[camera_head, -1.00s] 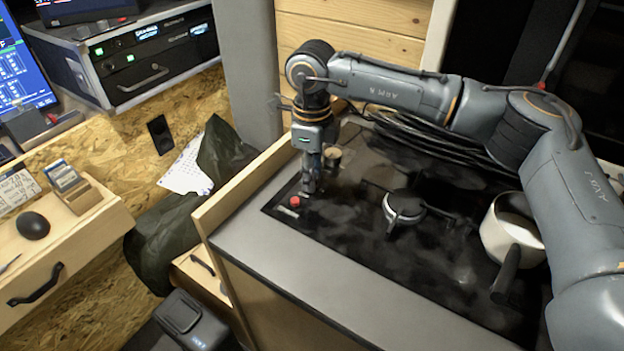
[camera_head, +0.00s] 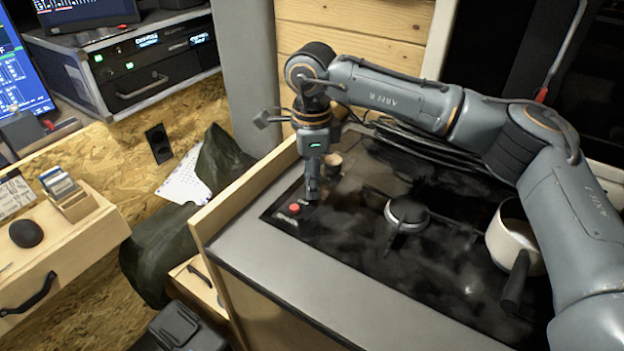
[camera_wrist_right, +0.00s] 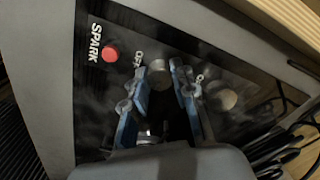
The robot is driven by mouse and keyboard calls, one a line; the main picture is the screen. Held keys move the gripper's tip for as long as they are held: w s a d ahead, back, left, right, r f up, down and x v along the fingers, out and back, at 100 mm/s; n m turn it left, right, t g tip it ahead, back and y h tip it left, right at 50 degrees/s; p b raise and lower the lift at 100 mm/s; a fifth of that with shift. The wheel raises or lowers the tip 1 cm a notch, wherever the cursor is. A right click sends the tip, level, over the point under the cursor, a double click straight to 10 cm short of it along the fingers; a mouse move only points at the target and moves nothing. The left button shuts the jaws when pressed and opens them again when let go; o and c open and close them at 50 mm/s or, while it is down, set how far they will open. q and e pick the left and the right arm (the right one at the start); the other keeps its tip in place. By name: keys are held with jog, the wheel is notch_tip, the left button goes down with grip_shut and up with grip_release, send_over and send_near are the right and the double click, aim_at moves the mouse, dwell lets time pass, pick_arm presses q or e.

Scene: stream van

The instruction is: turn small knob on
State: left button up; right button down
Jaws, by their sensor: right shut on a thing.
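The small knob (camera_wrist_right: 159,76) is a short grey-metal knob on the black cooktop panel, between the "OFF" and "ON" labels in the right wrist view. My right gripper (camera_wrist_right: 163,72) points down at the panel, its blue-padded fingers on either side of this knob and shut on it. In the head view, my right gripper (camera_head: 311,196) stands over the panel's left end, and its fingers hide the knob. A second round metal knob (camera_wrist_right: 224,98) is to the right; it shows behind the gripper in the head view (camera_head: 332,160). My left gripper is not in view.
A red SPARK button (camera_wrist_right: 110,55) sits close beside the gripper, also in the head view (camera_head: 294,208). A burner (camera_head: 405,209) and a white pot (camera_head: 516,238) with a dark handle are to the right. Black cables (camera_head: 440,152) lie behind. A wooden edge (camera_head: 245,193) borders the left.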

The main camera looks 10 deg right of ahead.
jog(key=c, duration=1.1)
grip_release()
notch_tip(320, 180, up, 12)
jog(key=shift+f, duration=0.1)
